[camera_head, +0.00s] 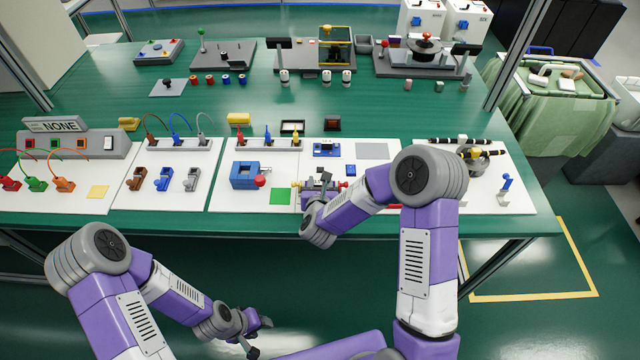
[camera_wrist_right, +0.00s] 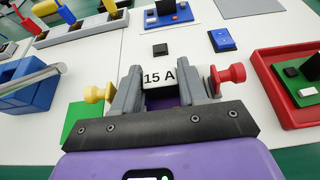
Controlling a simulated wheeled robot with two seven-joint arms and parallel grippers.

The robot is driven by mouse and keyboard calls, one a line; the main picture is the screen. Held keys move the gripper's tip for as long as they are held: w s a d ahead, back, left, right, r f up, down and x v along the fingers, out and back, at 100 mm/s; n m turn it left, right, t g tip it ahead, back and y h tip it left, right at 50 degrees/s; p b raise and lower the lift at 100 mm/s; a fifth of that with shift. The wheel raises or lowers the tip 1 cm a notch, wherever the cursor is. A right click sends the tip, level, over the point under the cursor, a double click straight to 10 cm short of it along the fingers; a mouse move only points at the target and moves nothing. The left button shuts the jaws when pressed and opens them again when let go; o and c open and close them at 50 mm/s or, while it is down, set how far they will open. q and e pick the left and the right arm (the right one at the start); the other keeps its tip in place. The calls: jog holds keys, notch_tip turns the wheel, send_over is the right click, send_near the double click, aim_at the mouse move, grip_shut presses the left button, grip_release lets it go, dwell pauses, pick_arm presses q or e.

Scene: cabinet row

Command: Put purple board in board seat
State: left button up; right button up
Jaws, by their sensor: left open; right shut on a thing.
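My right gripper (camera_wrist_right: 165,95) is shut on a white piece marked 15 A (camera_wrist_right: 158,77), held between its two grey fingers. A small purple surface (camera_wrist_right: 166,102) shows just below the label; I cannot tell whether it is the purple board or part of the held piece. A yellow knob (camera_wrist_right: 97,93) stands out left of the fingers and a red knob (camera_wrist_right: 228,75) right of them. In the head view this gripper (camera_head: 319,186) is low over the white panel. My left gripper (camera_head: 260,337) is open and empty, in front of the table. I cannot clearly pick out the board seat.
A green square (camera_head: 280,197) and a blue box (camera_head: 245,175) lie left of the right gripper. A red tray (camera_wrist_right: 262,75) with small parts is close on its right. Beyond are a blue part (camera_wrist_right: 222,40) and a small black block (camera_wrist_right: 160,50), with bare white panel between.

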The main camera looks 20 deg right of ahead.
jog(key=o, duration=1.1)
jog(key=shift+f, duration=0.1)
jog(key=shift+s+r+p, duration=0.15)
jog(key=shift+r+p, duration=0.15)
jog(key=shift+p, duration=0.1)
jog(key=p+v, duration=0.1)
jog(key=v, duration=1)
jog(key=shift+s+a, duration=0.1)
jog(key=shift+s, duration=0.2)
